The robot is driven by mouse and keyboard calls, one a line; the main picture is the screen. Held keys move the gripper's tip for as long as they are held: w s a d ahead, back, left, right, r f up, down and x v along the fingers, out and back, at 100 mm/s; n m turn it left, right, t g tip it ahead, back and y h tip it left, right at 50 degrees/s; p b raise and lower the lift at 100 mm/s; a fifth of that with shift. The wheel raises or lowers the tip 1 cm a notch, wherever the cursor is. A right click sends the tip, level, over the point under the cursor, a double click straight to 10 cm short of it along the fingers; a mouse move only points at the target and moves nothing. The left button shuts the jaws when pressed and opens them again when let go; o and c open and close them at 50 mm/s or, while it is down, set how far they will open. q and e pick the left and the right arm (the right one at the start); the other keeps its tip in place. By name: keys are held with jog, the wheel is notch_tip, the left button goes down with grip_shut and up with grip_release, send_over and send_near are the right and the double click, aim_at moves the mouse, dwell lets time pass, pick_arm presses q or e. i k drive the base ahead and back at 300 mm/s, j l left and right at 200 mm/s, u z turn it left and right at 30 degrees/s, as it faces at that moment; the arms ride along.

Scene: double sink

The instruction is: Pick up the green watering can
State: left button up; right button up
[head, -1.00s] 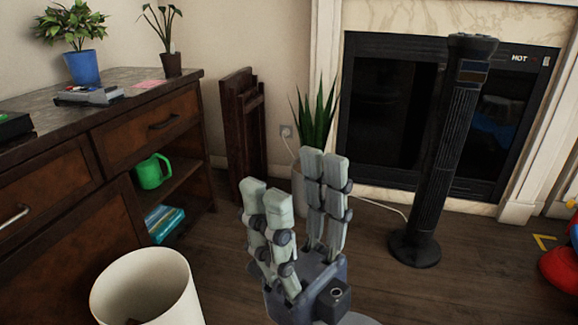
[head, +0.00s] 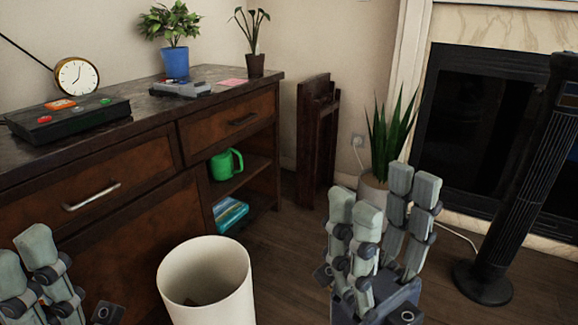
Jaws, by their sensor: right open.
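The green watering can (head: 226,165) stands on the upper open shelf of the dark wooden cabinet (head: 110,168), below a drawer. My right gripper (head: 385,208) is open and empty at the lower right, pointing up, well apart from the can. My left gripper (head: 40,265) shows only in part at the lower left corner. Its fingers are cut by the frame edge, so its opening is unclear. It is also apart from the can.
A white bin (head: 207,285) stands on the floor in front of the cabinet. Books (head: 230,213) lie on the lower shelf. A potted plant (head: 388,140), a folded wooden piece (head: 317,140) and a black tower heater (head: 520,190) stand to the right. Some floor is clear beside the bin.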

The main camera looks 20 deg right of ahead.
aim_at(222, 165)
jog(key=i+l+z, duration=0.1)
jog(key=i+l, duration=1.7)
jog(key=i, duration=0.25)
jog(key=l+z, duration=0.05)
